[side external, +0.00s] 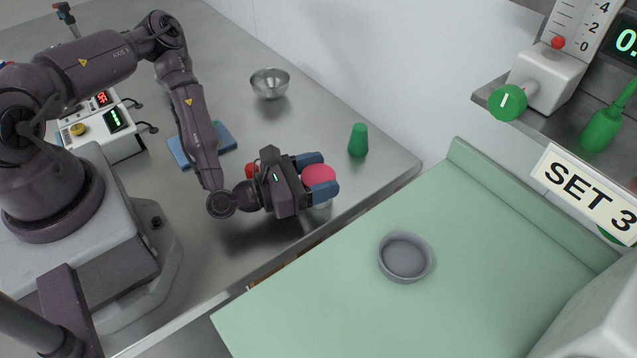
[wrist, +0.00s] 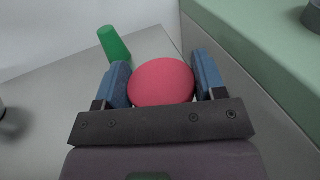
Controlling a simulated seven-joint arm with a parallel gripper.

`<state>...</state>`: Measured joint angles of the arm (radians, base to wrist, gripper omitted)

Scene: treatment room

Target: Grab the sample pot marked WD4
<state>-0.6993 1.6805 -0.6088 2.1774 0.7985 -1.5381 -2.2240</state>
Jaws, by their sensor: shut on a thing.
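My gripper (side external: 319,174) is over the metal table near its right edge, its blue fingers on either side of a pot with a round red lid (side external: 319,176). In the wrist view the red lid (wrist: 162,83) fills the space between the fingertips (wrist: 163,82), and the gripper is shut on it. A pale part of the pot shows just below the lid in the side view. No marking can be read on it, so I cannot tell whether it is WD4. Whether it touches the table is unclear.
A green cone-like object (side external: 358,140) stands close by on the metal table (side external: 330,100). A metal bowl (side external: 270,84) and a blue flat thing (side external: 228,137) lie further back. The green padded surface (side external: 330,300) with a grey dish (side external: 405,257) is to the right.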

